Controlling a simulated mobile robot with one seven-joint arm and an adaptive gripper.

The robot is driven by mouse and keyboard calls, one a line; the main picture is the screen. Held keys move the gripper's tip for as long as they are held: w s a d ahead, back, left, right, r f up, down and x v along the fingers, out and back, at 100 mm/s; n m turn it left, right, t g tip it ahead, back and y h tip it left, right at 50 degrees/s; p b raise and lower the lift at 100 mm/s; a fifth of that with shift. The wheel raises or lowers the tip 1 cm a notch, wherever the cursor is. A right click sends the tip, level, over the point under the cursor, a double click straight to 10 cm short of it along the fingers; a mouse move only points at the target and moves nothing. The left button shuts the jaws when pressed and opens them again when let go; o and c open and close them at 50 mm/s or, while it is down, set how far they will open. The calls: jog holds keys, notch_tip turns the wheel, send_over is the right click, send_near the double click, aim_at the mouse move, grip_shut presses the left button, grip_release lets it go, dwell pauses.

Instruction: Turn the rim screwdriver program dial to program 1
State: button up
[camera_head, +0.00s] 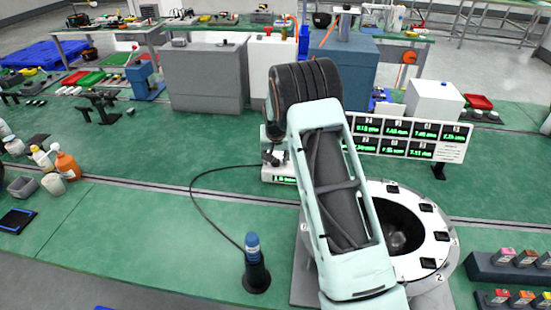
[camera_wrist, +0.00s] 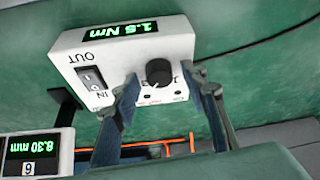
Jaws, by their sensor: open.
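My gripper (camera_wrist: 165,78) is open, with one finger on each side of the dial. I cannot tell whether either finger touches it. The fingers partly cover the printed labels around the dial, so its setting is unreadable. In the head view the box (camera_head: 276,170) is partly hidden by my arm.
A blue-topped screwdriver (camera_head: 252,247) stands in a black holder, its cable curving to the box. A white numbered ring (camera_head: 436,245) lies to the right. A panel of green readouts (camera_head: 450,150) stands behind it. Bottles (camera_head: 66,165) stand far left; the front-left green bench is clear.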

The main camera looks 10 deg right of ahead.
grip_shut()
jog(key=shift+d+f+n+b, duration=0.1)
jog(key=shift+n+b, duration=0.3)
jog(key=shift+b, duration=0.2)
jog(key=shift+n+y+b, duration=0.6)
jog(key=shift+n+b, duration=0.4)
jog(key=shift+b, duration=0.05)
jog(key=n+b, duration=0.1)
jog(key=n, duration=0.1)
jog(key=n+y+b, duration=0.1)
jog(key=n, duration=0.1)
jog(key=shift+d+n+y+b, duration=0.2)
jog(key=shift+n+y+b, duration=0.1)
jog(key=n, duration=0.2)
jog(key=n+g+y, duration=0.1)
jog(key=n, duration=0.1)
jog(key=shift+w+n+g+b, duration=0.15)
jog(key=shift+n+g+b, duration=0.15)
jog(key=shift+n+g+y+p, duration=0.35)
jog(key=shift+n+g+y, duration=0.25)
jog(key=shift+n, duration=1.4)
